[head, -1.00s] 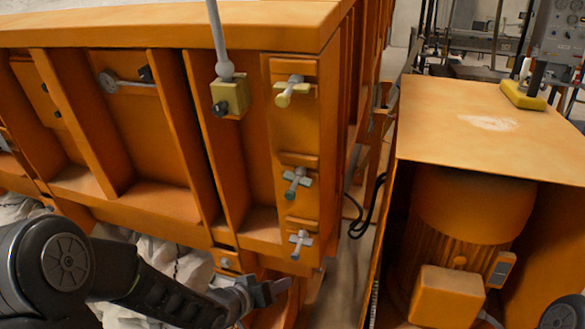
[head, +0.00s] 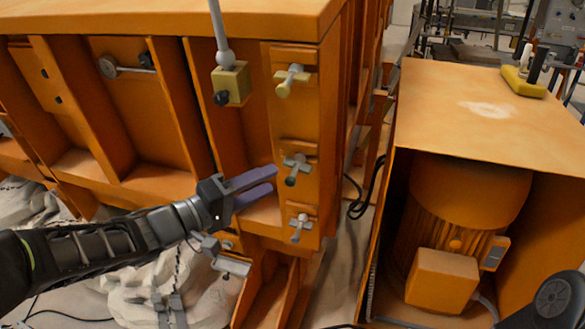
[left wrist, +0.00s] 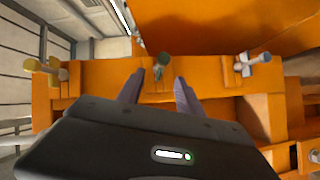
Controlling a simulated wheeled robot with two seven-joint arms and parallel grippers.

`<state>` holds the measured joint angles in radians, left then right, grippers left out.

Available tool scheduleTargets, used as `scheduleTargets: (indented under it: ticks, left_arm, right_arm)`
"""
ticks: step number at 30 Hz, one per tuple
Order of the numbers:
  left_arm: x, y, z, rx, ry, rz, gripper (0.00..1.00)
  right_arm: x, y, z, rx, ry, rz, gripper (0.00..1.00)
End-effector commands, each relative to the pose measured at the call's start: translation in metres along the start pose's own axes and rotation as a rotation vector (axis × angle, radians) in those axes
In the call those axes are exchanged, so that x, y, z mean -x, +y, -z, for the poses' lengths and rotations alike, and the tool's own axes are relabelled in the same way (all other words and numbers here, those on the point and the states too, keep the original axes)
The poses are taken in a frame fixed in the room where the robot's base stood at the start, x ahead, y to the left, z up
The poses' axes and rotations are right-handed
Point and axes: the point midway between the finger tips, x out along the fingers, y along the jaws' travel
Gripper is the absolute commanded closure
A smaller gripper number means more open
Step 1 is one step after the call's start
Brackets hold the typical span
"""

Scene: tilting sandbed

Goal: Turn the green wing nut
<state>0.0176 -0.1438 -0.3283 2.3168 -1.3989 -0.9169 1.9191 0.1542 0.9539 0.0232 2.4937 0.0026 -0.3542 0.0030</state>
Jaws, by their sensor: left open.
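The green wing nut (head: 295,168) is the middle one of three on the orange upright plate at the corner of the sandbed. My left gripper (head: 273,180) is open, with its purple fingers pointing at the nut from the left and just short of it. In the left wrist view, the green wing nut (left wrist: 161,63) shows between and beyond the two open fingertips (left wrist: 160,77), apparently not touched. A yellow wing nut (head: 291,80) sits above it and a bluish-grey one (head: 299,228) below.
A yellowish block with a grey rod (head: 231,84) stands up and left of the nuts. An orange motor housing (head: 480,110) is to the right, with a black cable (head: 358,207) in the gap. Pale rocks (head: 190,280) lie below my left arm.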

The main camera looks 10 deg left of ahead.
Motion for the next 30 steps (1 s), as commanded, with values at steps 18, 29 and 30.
scheduleTargets:
  ticks: [18, 29, 30]
  left_arm:
    - [-0.064, 0.000, 0.000, 0.000, -0.001, 0.002, 0.57]
    - [-0.079, 0.000, 0.000, -0.002, 0.001, 0.001, 0.57]
    - [-0.078, 0.000, 0.000, -0.002, 0.001, 0.001, 0.57]
  right_arm:
    - [0.004, -0.001, 0.000, -0.001, -0.001, -0.001, 0.40]
    - [0.004, -0.001, -0.001, -0.001, -0.001, -0.002, 0.40]
    - [0.004, -0.001, -0.001, -0.001, -0.001, -0.002, 0.40]
